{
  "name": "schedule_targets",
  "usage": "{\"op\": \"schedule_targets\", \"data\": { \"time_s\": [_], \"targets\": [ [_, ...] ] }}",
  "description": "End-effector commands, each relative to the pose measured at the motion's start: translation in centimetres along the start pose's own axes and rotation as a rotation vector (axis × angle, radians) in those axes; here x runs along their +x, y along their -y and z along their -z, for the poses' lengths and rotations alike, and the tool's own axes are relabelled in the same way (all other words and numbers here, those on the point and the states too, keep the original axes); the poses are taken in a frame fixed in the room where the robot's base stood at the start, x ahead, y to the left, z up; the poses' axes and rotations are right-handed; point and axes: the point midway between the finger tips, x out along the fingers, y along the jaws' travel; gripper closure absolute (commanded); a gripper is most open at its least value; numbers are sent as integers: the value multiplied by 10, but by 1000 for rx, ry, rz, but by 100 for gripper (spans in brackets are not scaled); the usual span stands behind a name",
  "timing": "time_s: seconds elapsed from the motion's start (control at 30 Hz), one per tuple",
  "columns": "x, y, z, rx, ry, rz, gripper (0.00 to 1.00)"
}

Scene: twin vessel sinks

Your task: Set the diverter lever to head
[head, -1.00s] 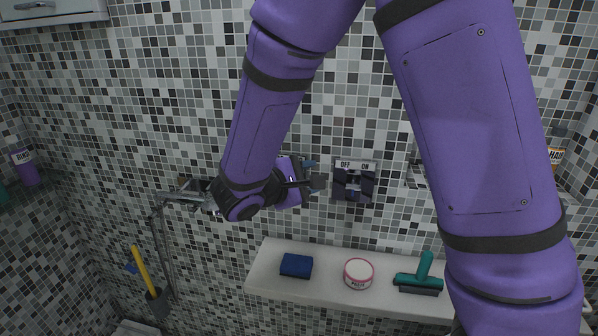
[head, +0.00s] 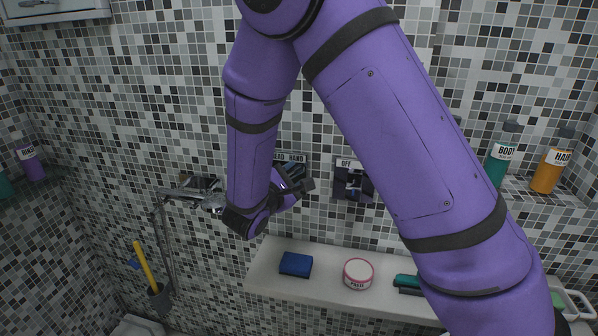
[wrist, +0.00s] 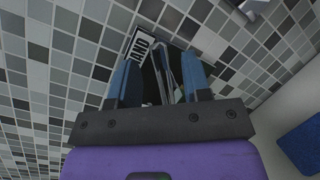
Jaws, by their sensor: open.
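The diverter plate (head: 297,159) is on the tiled wall, with its label partly readable as "D HAND" in the head view; my wrist hides much of it. In the wrist view the dark plate (wrist: 184,33) shows its label ending "AND". A grey lever-like part (wrist: 165,72) shows between my fingers; I cannot tell whether they touch it. My gripper (head: 305,187) is in front of the plate's lower part. In the wrist view my gripper (wrist: 158,82) is open, with one blue finger on each side of the grey part.
An OFF-labelled switch plate (head: 350,183) is close on the right. A metal shower fitting (head: 190,195) is on the left.

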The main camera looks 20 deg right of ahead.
Motion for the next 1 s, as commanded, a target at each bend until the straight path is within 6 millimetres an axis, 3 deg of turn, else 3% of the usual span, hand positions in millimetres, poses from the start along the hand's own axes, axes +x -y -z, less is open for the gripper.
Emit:
{"op": "schedule_targets", "data": {
  "time_s": [0.2, 0.57, 0.6, 0.8, 1.0],
  "targets": [
    [24, 0, 0, 0, 1, 2, 56],
    [29, 0, 0, 0, 0, 0, 56],
    [29, 0, 0, 0, 0, 0, 58],
    [29, 0, 0, 0, 0, 0, 100],
    [29, 0, 0, -3, 0, 0, 100]
  ]
}}
